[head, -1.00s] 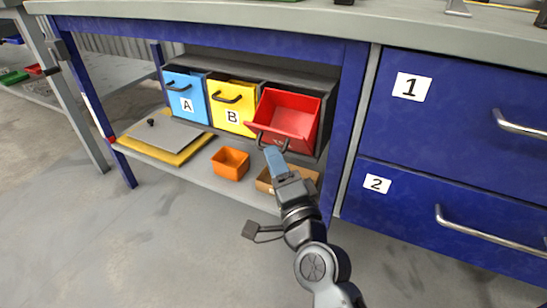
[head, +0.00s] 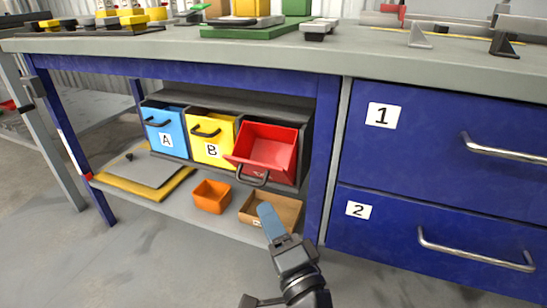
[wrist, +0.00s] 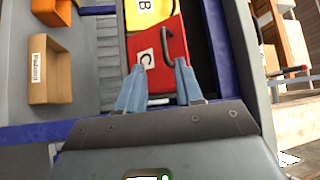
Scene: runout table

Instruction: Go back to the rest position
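My gripper (head: 268,222) hangs in front of the lower shelf, below and apart from the handle of the red bin (head: 268,148). In the wrist view its two blue fingers (wrist: 158,88) are spread with nothing between them. The red bin, labelled C (wrist: 147,58), is tilted open and looks empty. Its dark handle (head: 252,176) is free of the fingers. The blue bin A (head: 165,132) and yellow bin B (head: 209,140) beside it are closed.
An orange box (head: 211,196) and a cardboard box (head: 270,212) stand on the lower shelf (head: 172,207). Blue drawers 1 (head: 430,120) and 2 (head: 400,225) are shut at the right. The worktop (head: 200,44) overhangs the bins. The floor at the lower left is clear.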

